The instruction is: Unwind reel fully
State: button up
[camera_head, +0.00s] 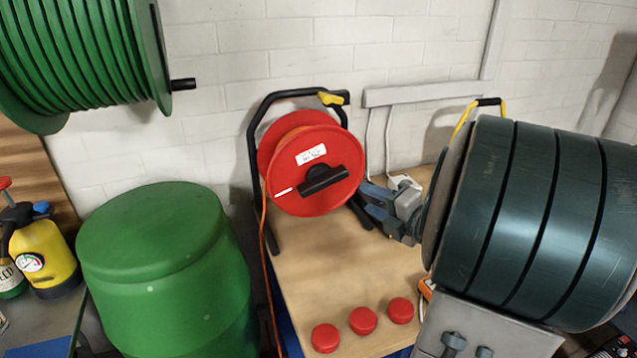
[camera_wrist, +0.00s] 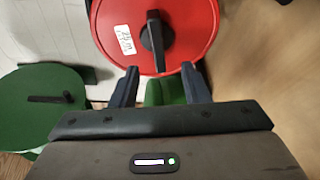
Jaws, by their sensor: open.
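A red cable reel (camera_head: 290,150) stands upright in a black frame on the wooden bench. Its front face carries a white label and a black bar handle (camera_head: 325,180), tilted slightly in the head view. An orange cable (camera_head: 266,255) hangs from the reel's left side. My gripper (camera_head: 370,200) is open just right of and below the handle's right end. In the wrist view my fingers (camera_wrist: 160,72) are spread, with the near end of the handle (camera_wrist: 155,40) appearing between or just beyond the tips. Nothing is held. I cannot tell whether they touch.
Several red caps, one of them at the middle (camera_head: 362,320), lie on the bench (camera_head: 310,270). A green barrel (camera_head: 165,270) stands left of the bench. A large green hose reel (camera_head: 80,55) hangs upper left. A yellow sprayer (camera_head: 45,250) stands far left.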

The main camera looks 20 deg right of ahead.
aim_at(327, 184)
jog(key=shift+n+y, duration=0.5)
jog(key=shift+n, duration=0.1)
jog(key=x, duration=0.4)
jog(key=p+x, duration=0.1)
jog(key=x, duration=0.8)
jog(key=shift+s+a, duration=0.1)
jog(key=shift+a, duration=0.3)
jog(key=shift+f, duration=0.1)
grip_shut()
